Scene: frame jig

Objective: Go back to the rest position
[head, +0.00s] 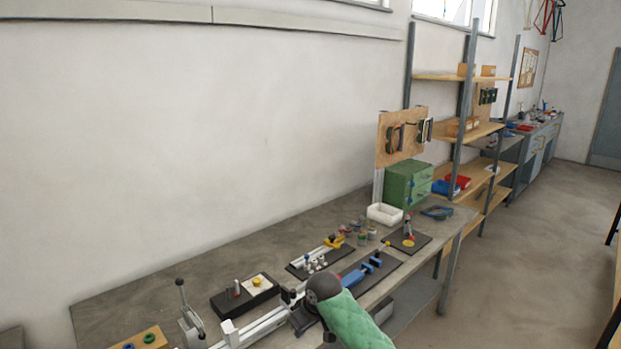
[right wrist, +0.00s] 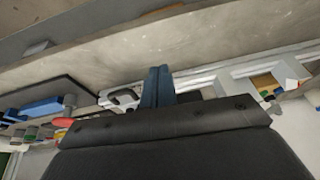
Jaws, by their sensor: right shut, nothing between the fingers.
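My right arm with its green sleeve (head: 355,322) reaches in from the bottom edge of the head view, over the front of the workbench (head: 130,285). My right gripper (right wrist: 157,88) shows in the right wrist view with its two dark blue fingers together and nothing between them. A light metal rail jig (head: 262,325) lies on the bench just left of this arm. The arm hides part of the bench and the end of the rail. My left gripper is in neither view.
Left of the arm are a lever clamp (head: 190,322), a wooden block (head: 140,339) and a dark block (head: 245,295). Beyond it are a blue vise (head: 362,270), a white bin (head: 384,213) and a green drawer box (head: 408,183). The floor (head: 510,270) at right is clear.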

